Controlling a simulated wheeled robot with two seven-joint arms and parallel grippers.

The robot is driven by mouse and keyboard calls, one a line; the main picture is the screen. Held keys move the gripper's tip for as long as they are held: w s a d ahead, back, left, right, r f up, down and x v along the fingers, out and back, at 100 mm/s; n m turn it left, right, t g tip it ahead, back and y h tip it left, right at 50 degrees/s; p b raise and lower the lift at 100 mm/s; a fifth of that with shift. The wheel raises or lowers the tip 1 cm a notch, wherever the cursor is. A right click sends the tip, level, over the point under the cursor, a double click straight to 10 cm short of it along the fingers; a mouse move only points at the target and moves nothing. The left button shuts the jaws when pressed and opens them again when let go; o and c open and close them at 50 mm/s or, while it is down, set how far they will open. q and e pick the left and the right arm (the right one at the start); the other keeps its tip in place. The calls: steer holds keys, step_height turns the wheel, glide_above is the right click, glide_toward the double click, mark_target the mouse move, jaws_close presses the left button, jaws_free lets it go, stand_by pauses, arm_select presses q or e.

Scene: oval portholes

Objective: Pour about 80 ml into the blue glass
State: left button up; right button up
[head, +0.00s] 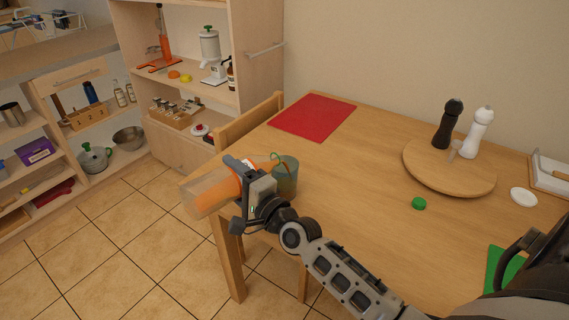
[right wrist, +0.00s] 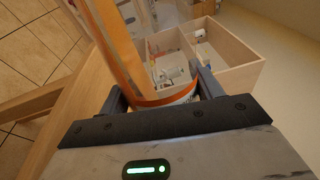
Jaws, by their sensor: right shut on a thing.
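The blue glass (head: 287,178) stands upright near the left edge of the table and looks teal. My right gripper (head: 250,186) is shut on a clear bottle (head: 208,194) with orange liquid, just left of the glass. The bottle is tilted far over, almost lying, with its neck end toward the glass's rim. The gripper hides part of the bottle and the lower left of the glass. I cannot tell how much liquid is in the glass. In the right wrist view the bottle (right wrist: 115,45) runs up between the fingers. My left gripper is out of view.
A green cap (head: 419,203) lies on the table (head: 350,185). A round board (head: 430,172) carries a dark and a white mill. A red mat (head: 313,116) lies behind the glass, a green mat (head: 500,265) at right. A chair (head: 248,122) and shelves stand at left.

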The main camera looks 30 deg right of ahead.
step_height(320, 180, down, 3)
steer(key=n+b, duration=0.2)
steer(key=b, duration=0.1)
steer(key=shift+a+f+n+b, duration=0.1)
steer(key=shift+n+b, duration=0.3)
steer(key=shift+a+f+n+b, duration=0.15)
steer(key=shift+f+n+b, duration=0.15)
steer(key=shift+n, duration=0.4)
steer(key=shift+r, duration=0.2)
steer(key=shift+s+a+f+n+b, duration=0.1)
steer(key=shift+a+f+n+b, duration=0.1)
steer(key=shift+f+n+b, duration=0.3)
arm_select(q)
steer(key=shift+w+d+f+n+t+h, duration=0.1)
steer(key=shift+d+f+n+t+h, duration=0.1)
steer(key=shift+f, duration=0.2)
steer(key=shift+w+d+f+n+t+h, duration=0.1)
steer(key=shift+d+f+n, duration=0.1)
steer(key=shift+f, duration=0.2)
arm_select(e)
steer(key=shift+d+f+n+y, duration=0.1)
steer(key=shift+d+n+y, duration=0.1)
steer(key=shift+n+y, duration=0.15)
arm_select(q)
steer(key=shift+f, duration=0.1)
